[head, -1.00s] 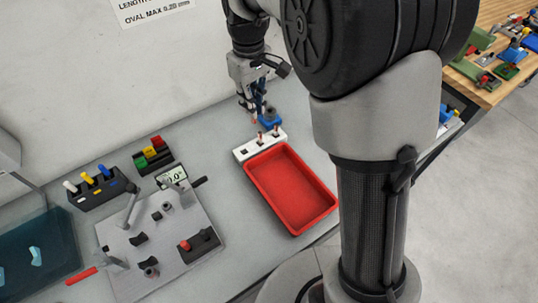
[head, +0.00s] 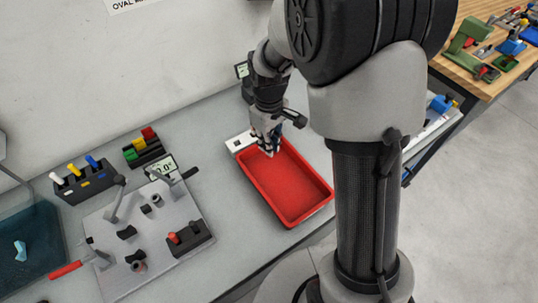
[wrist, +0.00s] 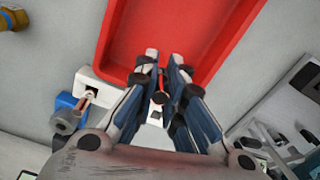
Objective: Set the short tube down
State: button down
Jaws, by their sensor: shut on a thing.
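My gripper (head: 268,151) is pointing down over the back end of the red tray (head: 294,205), just in front of the white block (head: 236,143). In the wrist view, its fingers (wrist: 165,72) are closed around a small reddish piece, the short tube (wrist: 160,83), which is mostly hidden between them. The tray (wrist: 118,40) lies beyond the fingertips and its visible floor is empty. The white block (wrist: 98,88) has a copper-coloured end standing in it, left of the fingers. I cannot tell how high the tube is above the surface.
A blue item with a grey cylinder (wrist: 66,119) stands beside the white block. To the left are a grey fixture plate (head: 150,235) with clamps, a small display (head: 160,167) and racks of coloured-handled pieces (head: 85,178). Bare bench lies between plate and tray.

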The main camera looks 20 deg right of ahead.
jog(key=shift+f+b, duration=0.65)
jog(key=shift+f, duration=1.6)
jog(key=shift+f, duration=0.15)
jog(key=c, duration=1.7)
grip_release()
